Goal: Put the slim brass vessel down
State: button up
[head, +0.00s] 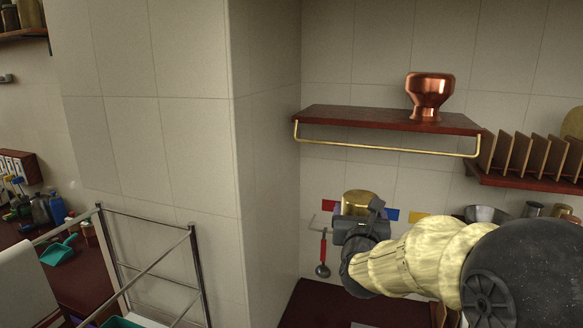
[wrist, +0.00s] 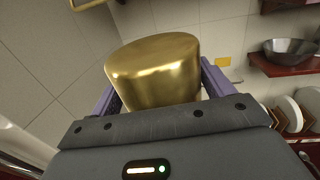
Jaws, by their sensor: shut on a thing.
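The slim brass vessel (wrist: 155,70) is between the two purple fingers of my gripper (wrist: 160,92) in the wrist view, and the gripper is shut on it. In the head view the brass vessel (head: 355,203) shows above my gripper (head: 362,216), below the wooden shelf and in front of the tiled wall. Its lower part is hidden by the gripper. The dark red wooden shelf (head: 340,118) has a brass rail along its front. A copper vessel (head: 430,97) stands on the shelf's right part.
The shelf's left and middle are clear. A plate rack (head: 520,155) on a lower shelf stands to the right. A red-handled utensil (head: 323,250) hangs on the wall left of my gripper. A metal-framed cart (head: 150,240) is at the lower left. A metal bowl (wrist: 290,50) sits at right in the wrist view.

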jog(key=s+f+y+b, duration=0.1)
jog(key=f+b, duration=0.3)
jog(key=f, duration=1.4)
jog(key=s+f+n+y+b, duration=0.1)
jog(key=s+f+b, duration=0.2)
jog(key=f, duration=1.6)
jog(key=s+f+n+y+b, duration=0.1)
jog(key=f+b, duration=0.3)
jog(key=f, duration=1.5)
jog(key=shift+s+b, duration=0.35)
jog(key=shift+s, duration=0.45)
jog(key=shift+r, duration=0.1)
jog(key=s+f, duration=0.4)
jog(key=f, duration=0.1)
jog(key=shift+s+f, duration=0.2)
jog(key=shift+f, duration=0.05)
